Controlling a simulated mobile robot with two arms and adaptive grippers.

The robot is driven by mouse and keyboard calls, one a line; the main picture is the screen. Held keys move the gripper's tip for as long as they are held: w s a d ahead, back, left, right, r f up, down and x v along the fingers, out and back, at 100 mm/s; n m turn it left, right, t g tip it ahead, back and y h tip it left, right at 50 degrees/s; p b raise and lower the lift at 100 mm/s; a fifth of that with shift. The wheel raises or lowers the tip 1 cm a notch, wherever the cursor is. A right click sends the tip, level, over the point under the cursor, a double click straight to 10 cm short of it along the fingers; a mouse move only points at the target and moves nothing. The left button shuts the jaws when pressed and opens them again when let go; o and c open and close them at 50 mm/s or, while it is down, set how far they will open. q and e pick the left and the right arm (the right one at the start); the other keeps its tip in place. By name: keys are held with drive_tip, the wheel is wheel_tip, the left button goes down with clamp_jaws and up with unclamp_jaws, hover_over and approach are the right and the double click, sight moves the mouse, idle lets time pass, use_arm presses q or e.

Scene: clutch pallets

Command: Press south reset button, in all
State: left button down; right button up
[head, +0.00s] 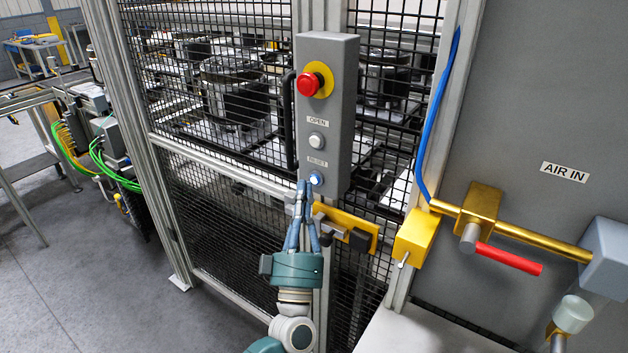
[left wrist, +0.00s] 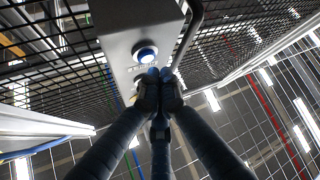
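The grey control box (head: 340,110) is on the fence post. Its RESET button (head: 316,179) sits at the bottom, glows blue and stands below a RESET label. In the left wrist view the button (left wrist: 147,54) shows a blue ring and a pale centre. My left gripper (head: 303,186) is shut and empty, its fingertips pointing up just left of the button. In the left wrist view the fingertips (left wrist: 159,74) are together, next to the button's lower right in the picture. I cannot tell whether they touch the box. My right gripper is not in view.
Above RESET are a white OPEN button (head: 317,141) and a red emergency stop (head: 309,84). A black handle (head: 289,120) runs left of the box. A yellow latch plate (head: 347,228) lies just below. Black mesh fence (head: 210,130) surrounds it. A red-handled air valve (head: 507,259) is right.

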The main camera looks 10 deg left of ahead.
use_arm(q)
drive_tip(key=shift+w, duration=0.1)
drive_tip(key=shift+w+d, duration=0.2)
drive_tip(key=shift+w, duration=0.1)
drive_tip(key=shift+w+d+b, duration=0.1)
drive_tip(key=shift+w+b, duration=0.25)
drive_tip(key=shift+w, duration=0.05)
idle(0.9)
drive_tip(key=shift+s, duration=0.15)
drive_tip(key=shift+s+a+p, duration=0.3)
drive_tip(key=shift+s+p, duration=0.1)
drive_tip(key=shift+s, duration=0.3)
drive_tip(key=s, duration=0.1)
drive_tip(key=s+a+p, duration=0.1)
drive_tip(key=s, duration=0.1)
drive_tip(key=s+p, duration=0.1)
drive_tip(key=shift+s+a, duration=0.3)
drive_tip(key=shift+s, duration=0.05)
